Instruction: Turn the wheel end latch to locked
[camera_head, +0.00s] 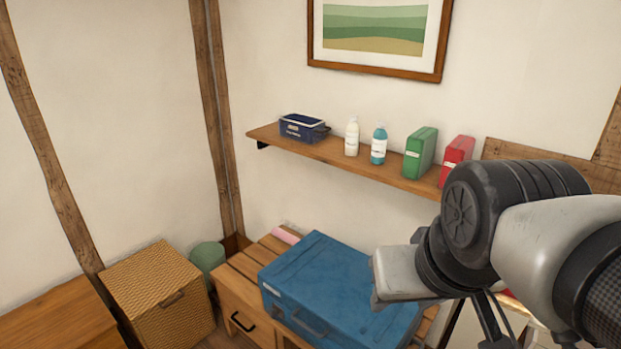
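A blue suitcase (335,285) lies flat on a slatted wooden bench (240,277), with a dark handle on its front side. A small pale patch shows near the left end of that front side. I cannot make out which end has wheels, or the latch and its position. My arm comes in from the right, and its grey and black wrist covers the suitcase's right part. Dark, thin parts of what looks like my gripper (492,322) point down at the bottom edge, right of the suitcase. The fingertips are cut off, so their opening is unclear.
A wall shelf (345,160) above holds a navy box (302,128), two bottles, a green box (420,153) and a red box (456,158). A pink roll (286,235) lies behind the suitcase. A wicker hamper (160,290) and a green bin (207,258) stand left.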

